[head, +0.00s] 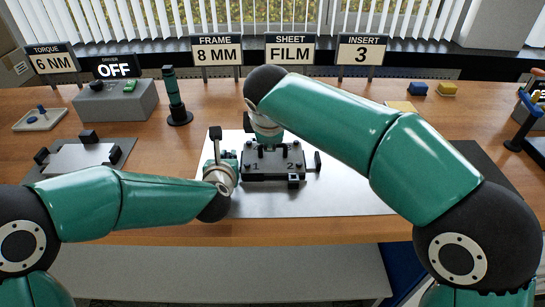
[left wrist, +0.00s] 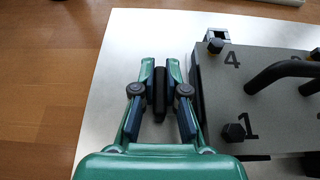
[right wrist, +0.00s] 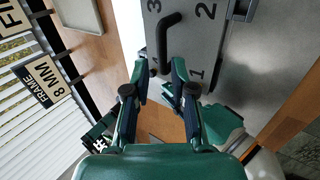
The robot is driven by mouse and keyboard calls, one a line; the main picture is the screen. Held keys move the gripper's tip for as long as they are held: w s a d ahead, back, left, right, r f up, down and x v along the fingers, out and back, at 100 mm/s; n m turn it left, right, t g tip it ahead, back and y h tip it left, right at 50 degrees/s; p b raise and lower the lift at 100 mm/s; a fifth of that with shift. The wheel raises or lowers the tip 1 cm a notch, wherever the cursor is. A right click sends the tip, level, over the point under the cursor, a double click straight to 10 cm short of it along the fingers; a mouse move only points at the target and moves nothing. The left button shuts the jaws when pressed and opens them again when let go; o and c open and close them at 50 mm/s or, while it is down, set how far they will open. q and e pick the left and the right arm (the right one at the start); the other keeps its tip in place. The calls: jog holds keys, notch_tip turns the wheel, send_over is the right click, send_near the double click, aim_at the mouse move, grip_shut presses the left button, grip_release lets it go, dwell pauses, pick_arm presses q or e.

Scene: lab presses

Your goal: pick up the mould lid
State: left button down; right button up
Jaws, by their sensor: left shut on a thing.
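The mould lid (head: 273,165) is a grey plate marked with numbers, with dark corner bolts and black handles, on the pale metal sheet. It shows in the left wrist view (left wrist: 262,100) and the right wrist view (right wrist: 215,45). My left gripper (left wrist: 160,72) is shut on an upright black grip (left wrist: 160,92) beside the lid's left edge. My right gripper (right wrist: 160,72) is open, with a black lid handle (right wrist: 168,38) just past and between its fingertips.
A pale metal sheet (head: 345,196) lies under the mould. A dark green stand (head: 175,100), a grey driver box (head: 118,103) and a plate fixture (head: 85,158) stand left. Blue and yellow blocks (head: 447,89) lie back right. Signs line the back edge.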

aim_at(283, 162)
jog(key=x, duration=0.4)
jog(key=shift+w+f, duration=0.1)
jog(key=shift+f, duration=0.35)
grip_shut()
jog(key=shift+r, duration=0.1)
